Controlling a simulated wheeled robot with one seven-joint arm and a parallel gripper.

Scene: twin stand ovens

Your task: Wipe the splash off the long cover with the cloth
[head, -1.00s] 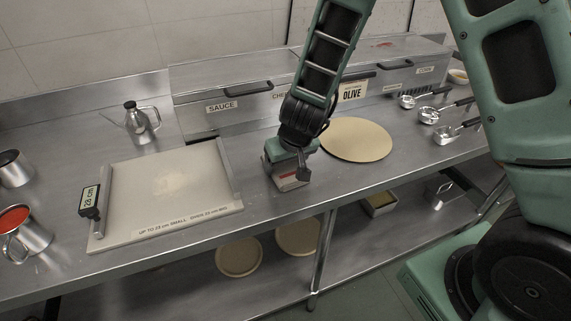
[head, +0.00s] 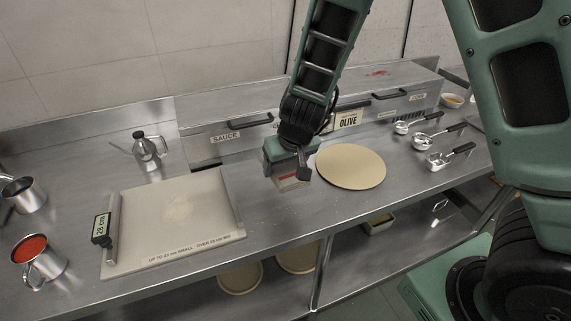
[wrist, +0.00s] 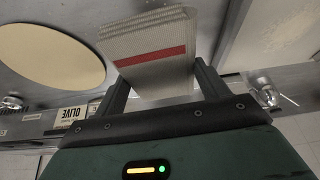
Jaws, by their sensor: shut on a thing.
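The long cover (head: 330,82) is the steel lid along the back of the counter, with dark handles on it. A small red splash (head: 378,72) lies on its top towards the right. My gripper (wrist: 163,82) is shut on a folded pale cloth (wrist: 150,38) with a red stripe, seen between the fingers in the wrist view. In the head view the cloth (head: 288,182) hangs under my gripper, over the counter in front of the cover and left of the round board. I cannot tell whether it touches the counter. The splash is not in the wrist view.
A round board (head: 351,167) lies right of my gripper. A floured white board (head: 150,225) lies to the left. An oil can (head: 148,148), a cup of red sauce (head: 38,262) and several ladles (head: 437,160) stand or lie around. OLIVE and SAUCE labels mark the front.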

